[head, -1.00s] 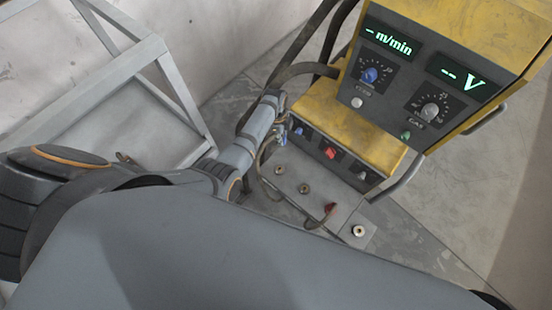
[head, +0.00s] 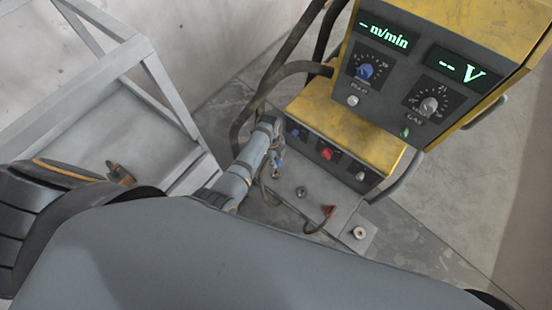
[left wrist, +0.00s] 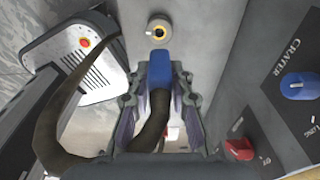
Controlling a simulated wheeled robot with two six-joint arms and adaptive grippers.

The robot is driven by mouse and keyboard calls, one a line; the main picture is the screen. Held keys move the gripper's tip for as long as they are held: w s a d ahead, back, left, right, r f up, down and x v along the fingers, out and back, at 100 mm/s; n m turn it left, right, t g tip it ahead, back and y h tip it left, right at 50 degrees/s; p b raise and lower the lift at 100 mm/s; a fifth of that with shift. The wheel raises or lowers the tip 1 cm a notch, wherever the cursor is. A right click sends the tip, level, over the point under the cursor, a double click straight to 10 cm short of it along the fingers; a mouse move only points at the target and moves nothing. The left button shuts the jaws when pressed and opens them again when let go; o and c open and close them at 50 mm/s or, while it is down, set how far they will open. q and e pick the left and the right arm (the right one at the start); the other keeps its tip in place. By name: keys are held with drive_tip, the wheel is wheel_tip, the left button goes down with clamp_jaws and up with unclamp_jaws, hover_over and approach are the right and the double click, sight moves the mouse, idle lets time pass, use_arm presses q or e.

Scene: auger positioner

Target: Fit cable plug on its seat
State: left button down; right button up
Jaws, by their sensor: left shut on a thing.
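My left gripper (left wrist: 160,92) is shut on a blue cable plug (left wrist: 160,68) with a dark cable trailing from it. A round seat with a yellowish ring (left wrist: 159,29) lies on the grey panel just beyond the plug's front end; I cannot tell whether they touch. In the head view the left gripper (head: 275,155) is small and partly hidden at the grey socket panel (head: 285,205), with a bit of blue showing by it. Another seat (head: 301,191), a red plug (head: 328,210) and a pale-ringed socket (head: 359,233) sit along this panel. My right gripper is not in view.
The yellow machine (head: 325,120) with lit displays and knobs rises behind the panel. A red knob (left wrist: 238,149) and a blue knob (left wrist: 298,86) are close on the right in the wrist view. A grey metal frame (head: 150,75) stands at left.

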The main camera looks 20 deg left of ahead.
use_arm(q)
drive_tip(key=shift+r, duration=0.1)
wheel_tip(320, 180, down, 6)
drive_tip(key=b, duration=0.4)
drive_tip(key=shift+r, duration=0.1)
idle(0.4)
drive_tip(key=shift+p, duration=0.55)
idle(1.0)
drive_tip(key=shift+f+b, duration=1.15)
drive_tip(key=shift+f, duration=0.4)
drive_tip(key=c, duration=1.1)
unclamp_jaws()
